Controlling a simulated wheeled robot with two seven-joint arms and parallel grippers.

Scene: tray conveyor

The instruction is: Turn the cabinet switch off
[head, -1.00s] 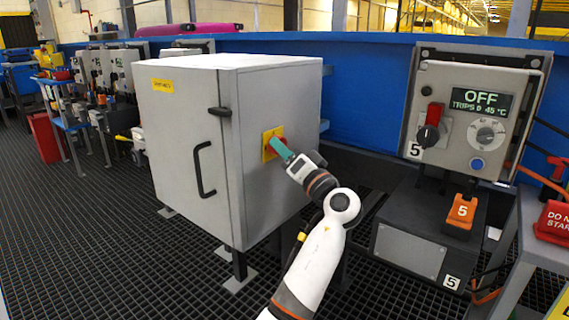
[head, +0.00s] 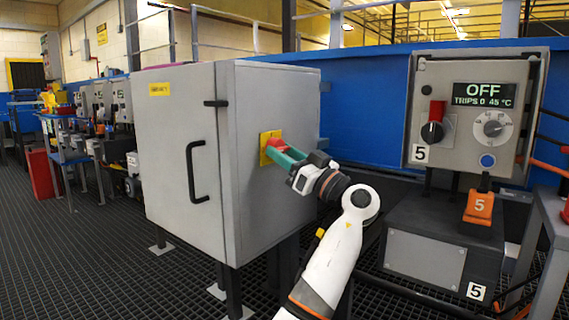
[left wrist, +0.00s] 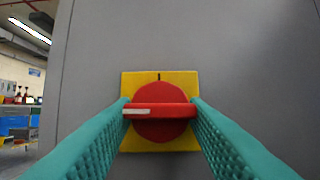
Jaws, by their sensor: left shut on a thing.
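The grey cabinet (head: 180,160) stands on legs with its door shut. Its switch, a red rotary handle (head: 274,143) on a yellow plate (head: 264,158), is on the side face. In the left wrist view the red handle (left wrist: 160,110) lies crosswise, horizontal, with a pale mark at its left end; a black tick is at the top of the yellow plate (left wrist: 160,146). My left gripper (head: 284,154) has its green fingers closed on both ends of the handle; they also show in the left wrist view (left wrist: 160,113). My right gripper is not in view.
A control box (head: 472,115) with a display reading OFF stands at the right on a dark base (head: 425,255). More machines line the left background. The grated floor at front left is clear.

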